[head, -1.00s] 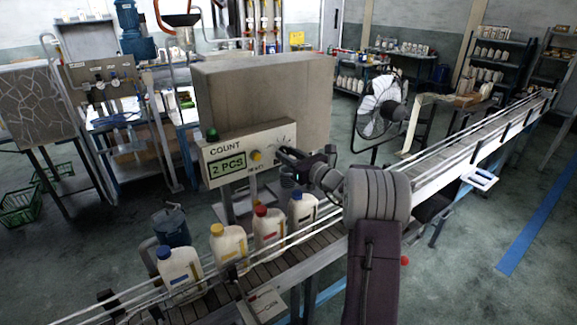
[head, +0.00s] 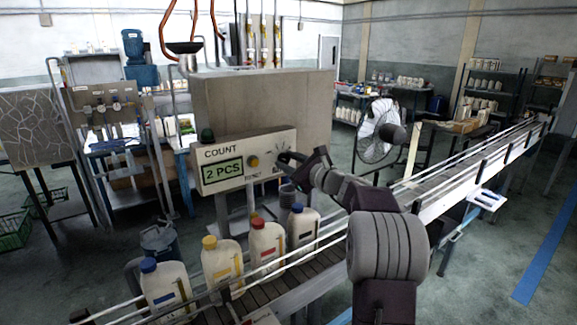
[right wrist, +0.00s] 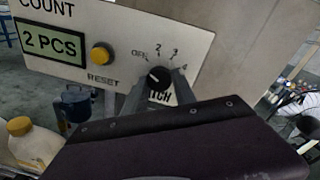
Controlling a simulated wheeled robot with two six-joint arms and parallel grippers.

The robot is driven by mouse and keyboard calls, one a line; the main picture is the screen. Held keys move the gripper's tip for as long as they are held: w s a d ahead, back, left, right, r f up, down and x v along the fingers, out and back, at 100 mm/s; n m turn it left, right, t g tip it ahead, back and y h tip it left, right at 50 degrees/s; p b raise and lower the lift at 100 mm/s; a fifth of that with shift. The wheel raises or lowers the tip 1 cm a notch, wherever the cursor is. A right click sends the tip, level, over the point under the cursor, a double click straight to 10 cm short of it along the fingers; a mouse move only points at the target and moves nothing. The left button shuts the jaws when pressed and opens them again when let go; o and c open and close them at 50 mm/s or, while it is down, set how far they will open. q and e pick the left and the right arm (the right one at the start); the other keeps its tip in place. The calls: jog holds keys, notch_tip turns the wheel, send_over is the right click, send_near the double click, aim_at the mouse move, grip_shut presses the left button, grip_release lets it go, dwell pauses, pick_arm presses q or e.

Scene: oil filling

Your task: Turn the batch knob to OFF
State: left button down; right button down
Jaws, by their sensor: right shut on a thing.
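The batch knob (right wrist: 158,77) is a black round dial on the pale control panel (right wrist: 125,50), under marks that look like OFF, 2, 3 and 4. A small pale mark on the knob seems to point up and left, but the exact setting is hard to read. My right gripper (right wrist: 159,86) has one finger on each side of the knob and is shut on it. In the head view my right gripper (head: 284,158) reaches the right end of the panel and hides most of the knob. My left gripper is not in view.
Several bottles, one with a red cap (head: 266,243), stand on the conveyor (head: 325,262) below my right arm. A fan (head: 378,130) stands behind it.

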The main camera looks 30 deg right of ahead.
jog(key=c, duration=1)
grip_release()
jog(key=shift+c, duration=0.2)
jog(key=s+d+b, duration=0.1)
jog(key=s+b, duration=0.2)
jog(key=s, duration=0.6)
jog(key=shift+r, duration=0.25)
jog(key=shift+w+d, duration=0.1)
